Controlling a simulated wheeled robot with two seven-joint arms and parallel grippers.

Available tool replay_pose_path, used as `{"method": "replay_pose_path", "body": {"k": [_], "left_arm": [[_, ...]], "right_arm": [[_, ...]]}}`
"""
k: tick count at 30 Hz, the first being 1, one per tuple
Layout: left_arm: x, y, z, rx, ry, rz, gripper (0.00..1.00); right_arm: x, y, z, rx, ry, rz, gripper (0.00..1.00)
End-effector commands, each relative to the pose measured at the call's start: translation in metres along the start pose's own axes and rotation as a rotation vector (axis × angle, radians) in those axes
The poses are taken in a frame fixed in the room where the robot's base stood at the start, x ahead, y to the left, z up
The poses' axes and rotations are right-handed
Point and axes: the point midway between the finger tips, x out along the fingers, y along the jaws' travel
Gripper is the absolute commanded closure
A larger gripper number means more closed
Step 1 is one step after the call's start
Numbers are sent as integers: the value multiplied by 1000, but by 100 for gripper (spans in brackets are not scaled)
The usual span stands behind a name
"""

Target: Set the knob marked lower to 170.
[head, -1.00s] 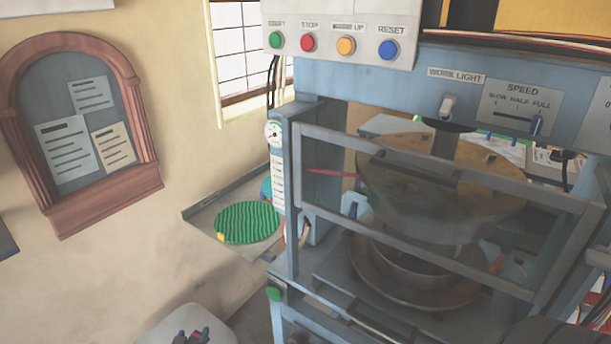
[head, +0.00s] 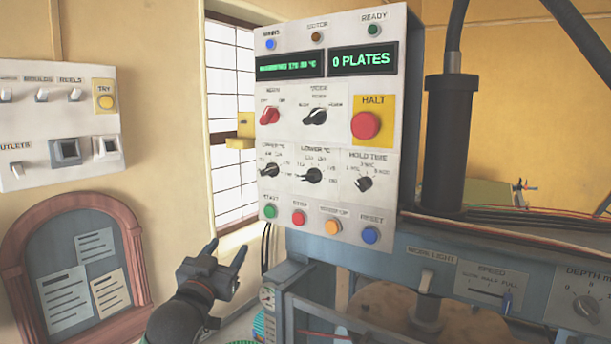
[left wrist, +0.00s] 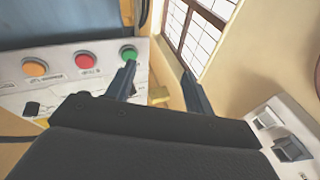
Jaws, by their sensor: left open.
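The control panel (head: 335,120) faces me in the head view. A black knob (head: 312,175) in its lower middle row has a small label that seems to read lower. Its pointer and scale are too small to read surely. A similar black knob (head: 269,169) is to its left and the hold time knob (head: 364,184) to its right. My left gripper (head: 226,248) is open and empty, below and left of the panel, apart from it. In the left wrist view its fingers (left wrist: 159,73) are spread, with the panel's button row beyond. My right gripper is not in view.
Green (head: 270,211), red (head: 298,217), orange (head: 332,226) and blue (head: 370,235) buttons line the panel's bottom edge, close below the knobs. A red halt button (head: 366,125) is above. A yellow bracket (head: 241,140) projects at the panel's left side.

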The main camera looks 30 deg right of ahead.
Motion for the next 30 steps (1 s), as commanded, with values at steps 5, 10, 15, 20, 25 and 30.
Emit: {"method": "replay_pose_path", "body": {"k": [5,10,15,20,25,30], "left_arm": [[17,58,-97,-32,95,117,47],[13,108,-135,-158,135,219,47],[7,126,-142,-302,136,266,47],[6,128,-144,-378,132,278,47],[14,129,-147,-394,130,278,47],[32,134,-153,-393,130,279,47]], "right_arm": [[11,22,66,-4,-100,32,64],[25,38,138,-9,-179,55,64],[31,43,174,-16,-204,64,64],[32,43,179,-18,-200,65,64],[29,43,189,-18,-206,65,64],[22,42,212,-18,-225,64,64]]}}
